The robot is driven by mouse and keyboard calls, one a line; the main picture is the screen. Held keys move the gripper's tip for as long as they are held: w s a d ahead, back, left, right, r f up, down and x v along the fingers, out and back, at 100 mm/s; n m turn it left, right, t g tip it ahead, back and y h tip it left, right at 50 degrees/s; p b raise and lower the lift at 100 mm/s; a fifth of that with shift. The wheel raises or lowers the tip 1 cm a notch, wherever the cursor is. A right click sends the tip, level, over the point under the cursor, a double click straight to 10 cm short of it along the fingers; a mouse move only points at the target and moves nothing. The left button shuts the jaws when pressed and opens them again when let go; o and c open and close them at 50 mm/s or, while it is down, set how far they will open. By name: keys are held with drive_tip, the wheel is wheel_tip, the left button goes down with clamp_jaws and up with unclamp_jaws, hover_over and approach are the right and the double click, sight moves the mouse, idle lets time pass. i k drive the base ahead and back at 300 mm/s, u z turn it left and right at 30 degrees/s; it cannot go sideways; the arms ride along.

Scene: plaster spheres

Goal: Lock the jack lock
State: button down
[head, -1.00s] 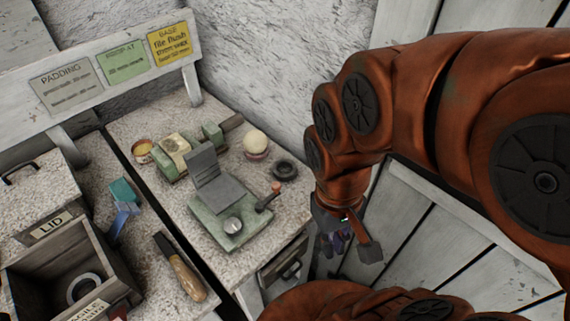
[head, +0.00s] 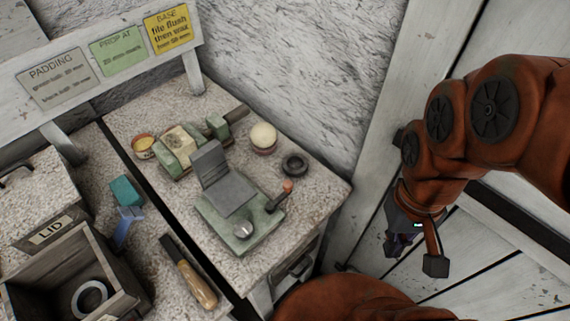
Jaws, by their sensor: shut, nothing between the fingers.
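The jack (head: 240,222) stands on the right worktop, with a green base and a tilted grey plate. A round silver knob (head: 243,230) sits at its front. A dark lever with a reddish tip (head: 287,186) rises at a slant from its right side. I cannot tell which of these parts is the lock, or its state. My gripper (head: 393,246) is to the right of the worktop, pointing down, well apart from the jack. It is shut and empty.
A file (head: 190,273) and an open box (head: 120,290) lie left. A wall stands behind the worktop.

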sight(287, 185)
drive_tip(key=k, duration=1.1)
drive_tip(key=u, duration=1.6)
drive_tip(key=i, duration=0.5)
drive_tip(key=z, duration=0.05)
